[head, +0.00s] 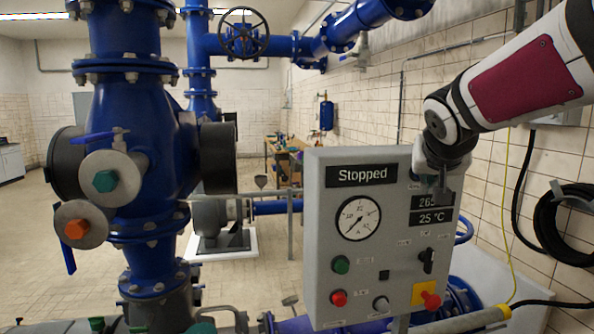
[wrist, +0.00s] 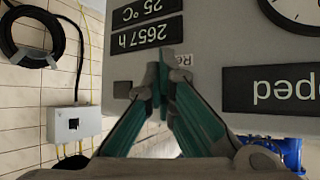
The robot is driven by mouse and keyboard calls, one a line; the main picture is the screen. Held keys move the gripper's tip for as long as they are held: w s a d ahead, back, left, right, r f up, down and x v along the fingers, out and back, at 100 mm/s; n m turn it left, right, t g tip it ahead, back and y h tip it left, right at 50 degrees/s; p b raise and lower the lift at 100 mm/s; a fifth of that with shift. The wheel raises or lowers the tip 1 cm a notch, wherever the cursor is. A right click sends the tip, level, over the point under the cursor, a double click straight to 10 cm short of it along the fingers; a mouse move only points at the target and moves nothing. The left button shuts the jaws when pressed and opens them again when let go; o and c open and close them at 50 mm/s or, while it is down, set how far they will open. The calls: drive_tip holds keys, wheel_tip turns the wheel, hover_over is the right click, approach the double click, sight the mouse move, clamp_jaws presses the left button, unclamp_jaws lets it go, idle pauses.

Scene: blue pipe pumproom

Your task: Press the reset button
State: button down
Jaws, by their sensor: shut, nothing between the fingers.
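The grey control panel (head: 385,250) stands at the right of the head view, with a "Stopped" display (head: 361,175). My gripper (head: 443,190) is at its upper right corner, in front of the face near the hours and temperature displays (head: 432,210). The wrist view shows the panel upside down, with my gripper's teal fingers (wrist: 163,65) shut and empty. A small label starting "Re" (wrist: 182,60) is beside the fingertips, partly hidden. I cannot make out a reset button clearly; the fingers cover that area. I cannot tell whether the fingertips touch the panel.
A gauge (head: 358,218), green button (head: 341,264), red button (head: 339,298), black switch (head: 427,260) and red knob on yellow (head: 430,299) are lower on the panel. Large blue pipes (head: 130,120) fill the left. A tiled wall with coiled black cable (head: 570,220) is right.

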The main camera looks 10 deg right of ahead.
drive_tip(key=s+p, duration=0.1)
drive_tip(key=s, duration=0.5)
idle(0.3)
drive_tip(key=shift+d, duration=0.1)
idle(0.3)
drive_tip(key=s+a+f+n+g+y, duration=0.2)
drive_tip(key=s+a+f, duration=0.4)
drive_tip(key=s+a, duration=0.2)
drive_tip(key=s+a+f+n+g+y+b, duration=0.1)
drive_tip(key=s+a+f+n+y, duration=0.2)
drive_tip(key=s+a+f, duration=0.3)
drive_tip(key=s+a, duration=0.3)
drive_tip(key=s, duration=0.2)
drive_tip(key=shift+a+f+n+g, duration=0.2)
drive_tip(key=shift+f+n+g, duration=0.1)
drive_tip(key=shift+g, duration=0.1)
